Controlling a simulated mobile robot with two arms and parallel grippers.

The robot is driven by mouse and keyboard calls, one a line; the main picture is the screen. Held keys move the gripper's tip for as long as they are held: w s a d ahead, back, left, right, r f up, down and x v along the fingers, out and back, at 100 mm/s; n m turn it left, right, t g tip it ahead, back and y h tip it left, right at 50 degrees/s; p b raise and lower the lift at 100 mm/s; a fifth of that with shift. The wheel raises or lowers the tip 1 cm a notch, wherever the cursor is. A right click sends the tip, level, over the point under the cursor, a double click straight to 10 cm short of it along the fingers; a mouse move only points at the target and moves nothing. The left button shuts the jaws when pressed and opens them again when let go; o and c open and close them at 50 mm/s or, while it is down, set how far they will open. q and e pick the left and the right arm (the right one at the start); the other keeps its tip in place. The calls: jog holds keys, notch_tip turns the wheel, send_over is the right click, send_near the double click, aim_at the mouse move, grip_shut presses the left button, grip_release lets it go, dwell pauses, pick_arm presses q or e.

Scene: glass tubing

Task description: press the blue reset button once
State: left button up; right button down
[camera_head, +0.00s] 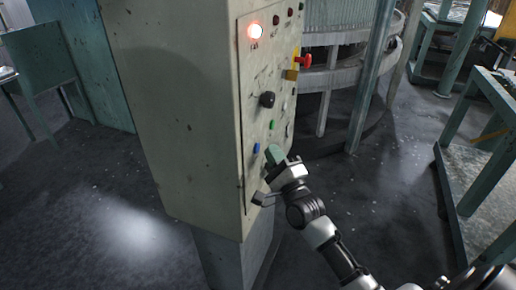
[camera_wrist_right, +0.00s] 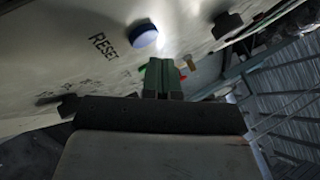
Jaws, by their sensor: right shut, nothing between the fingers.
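The blue reset button (camera_head: 256,148) sits low on the side panel of a pale control cabinet. In the right wrist view the blue button (camera_wrist_right: 143,35) is at the upper middle, with the word RESET beside it. My right gripper (camera_head: 274,154) is just right of the button in the head view, close to the panel. In the wrist view its green fingertips (camera_wrist_right: 162,78) are together with nothing between them, below and right of the button and apart from it in the picture. Whether the fingertips touch the panel cannot be told. My left gripper is not in view.
A green metal bench (camera_head: 470,190) stands at the right. The floor (camera_head: 100,210) left of the cabinet is clear.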

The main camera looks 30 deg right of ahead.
jog(key=shift+w+a, duration=0.1)
dwell(0.7)
jog(key=shift+w+a, duration=0.2)
jog(key=shift+w+a, duration=0.25)
jog(key=shift+w, duration=0.05)
dwell(0.8)
dwell(0.3)
jog(key=shift+s+d, duration=0.5)
jog(key=shift+s, duration=0.1)
jog(key=s+d, duration=0.3)
jog(key=shift+s+d, duration=0.15)
jog(key=shift+s, duration=0.25)
dwell(0.7)
